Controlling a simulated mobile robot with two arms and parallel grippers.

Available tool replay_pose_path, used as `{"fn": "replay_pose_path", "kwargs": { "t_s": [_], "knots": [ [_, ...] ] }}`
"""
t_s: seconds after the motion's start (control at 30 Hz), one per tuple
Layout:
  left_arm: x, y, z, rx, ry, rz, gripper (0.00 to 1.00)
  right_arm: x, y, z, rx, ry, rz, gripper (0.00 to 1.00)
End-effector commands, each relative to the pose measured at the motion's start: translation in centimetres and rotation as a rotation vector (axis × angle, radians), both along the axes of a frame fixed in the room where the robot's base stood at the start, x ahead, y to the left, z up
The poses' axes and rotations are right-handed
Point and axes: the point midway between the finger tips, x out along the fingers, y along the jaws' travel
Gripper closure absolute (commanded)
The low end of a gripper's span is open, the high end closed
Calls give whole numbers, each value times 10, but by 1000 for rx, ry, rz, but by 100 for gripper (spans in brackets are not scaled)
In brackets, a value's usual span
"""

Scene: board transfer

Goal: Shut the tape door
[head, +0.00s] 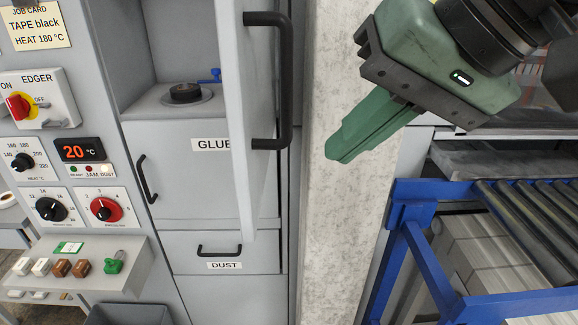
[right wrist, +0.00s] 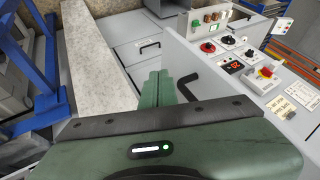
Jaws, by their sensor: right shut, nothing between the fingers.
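The tape door (head: 233,90) is a tall light-grey panel. It stands open, swung out and seen nearly edge-on in the head view. Its black bar handle (head: 285,85) is on the face turned to the right. Behind it an open compartment (head: 165,108) shows a dark round hub (head: 186,92) and a small blue lever. My right gripper (head: 338,157) has green fingers that are shut and empty. It is right of the door and its handle, apart from both. In the right wrist view the black handle (right wrist: 187,88) is just right of the fingertips (right wrist: 160,76). My left gripper is not seen.
Below the compartment are the GLUE door (head: 185,170) and the DUST drawer (head: 222,252). A pale concrete post (head: 335,220) rises behind my gripper. A blue-framed roller conveyor (head: 430,250) stands at the right. The control panel (head: 60,150) with knobs is at the left.

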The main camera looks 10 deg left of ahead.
Motion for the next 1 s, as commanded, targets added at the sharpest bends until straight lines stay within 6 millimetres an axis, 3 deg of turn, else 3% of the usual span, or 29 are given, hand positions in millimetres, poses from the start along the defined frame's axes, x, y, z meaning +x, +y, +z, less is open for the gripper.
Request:
{"fn": "replay_pose_path", "kwargs": {
  "t_s": [0.5, 0.7, 1.0],
  "knots": [
    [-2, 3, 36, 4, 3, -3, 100, 24, 54, -73, -1, 4, 5, 100],
    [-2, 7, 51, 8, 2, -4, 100, 17, 81, -72, 0, 3, 4, 100],
    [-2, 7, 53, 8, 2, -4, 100, 16, 89, -75, 1, 2, 2, 100]
  ]
}}
